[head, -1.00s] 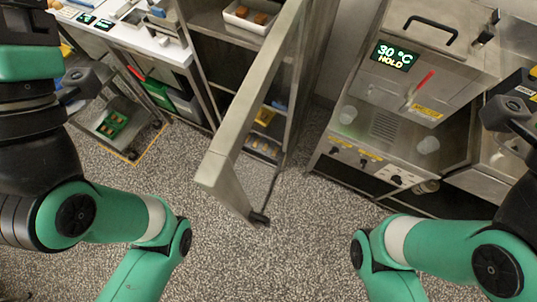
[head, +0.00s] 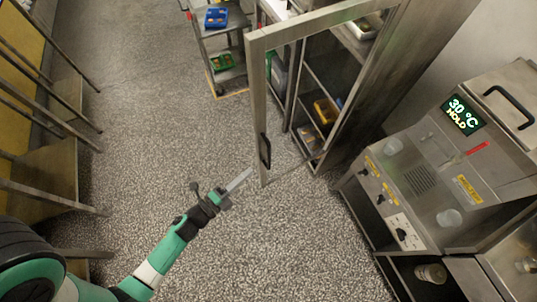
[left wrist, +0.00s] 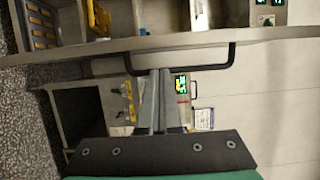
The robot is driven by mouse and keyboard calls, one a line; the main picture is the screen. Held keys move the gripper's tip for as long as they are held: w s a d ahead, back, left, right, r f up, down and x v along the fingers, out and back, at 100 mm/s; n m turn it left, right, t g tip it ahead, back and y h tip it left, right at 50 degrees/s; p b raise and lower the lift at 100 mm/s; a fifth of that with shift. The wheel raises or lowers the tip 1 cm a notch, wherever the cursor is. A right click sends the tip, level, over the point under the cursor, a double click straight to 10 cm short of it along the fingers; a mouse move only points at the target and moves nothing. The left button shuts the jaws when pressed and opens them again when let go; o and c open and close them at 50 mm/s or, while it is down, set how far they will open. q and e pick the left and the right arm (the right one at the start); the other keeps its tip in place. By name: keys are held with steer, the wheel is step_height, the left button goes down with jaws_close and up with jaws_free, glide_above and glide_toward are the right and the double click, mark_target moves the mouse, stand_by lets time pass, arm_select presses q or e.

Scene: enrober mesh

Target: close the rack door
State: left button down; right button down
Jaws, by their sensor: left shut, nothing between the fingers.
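The rack door (head: 257,100), a see-through metal frame, stands swung open from the rack (head: 352,125). Its black bar handle (head: 265,150) is on the free upright edge. My left gripper (head: 240,180) is shut and empty, just left of the door's lower free corner in the head view. In the left wrist view, the door edge (left wrist: 90,50) crosses the upper picture with the handle (left wrist: 233,55). The shut fingers (left wrist: 158,75) point at the handle's bar; I cannot tell whether they touch it. My right gripper is in neither current view.
A machine with a display reading 30 °C HOLD (head: 463,114) stands right of the rack. A cart (head: 225,50) with blue and green bins is behind the door. Metal racks (head: 60,170) line the left. The speckled floor between is clear.

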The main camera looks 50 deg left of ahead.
mark_target(266, 156)
arm_select(q)
steer(key=w, duration=0.3)
steer(key=w+b, duration=0.1)
steer(key=w, duration=0.2)
steer(key=w+a, duration=0.1)
steer(key=w, duration=0.2)
steer(key=shift+w+b, duration=0.15)
steer(key=shift+b, duration=0.2)
steer(key=shift+a, duration=0.1)
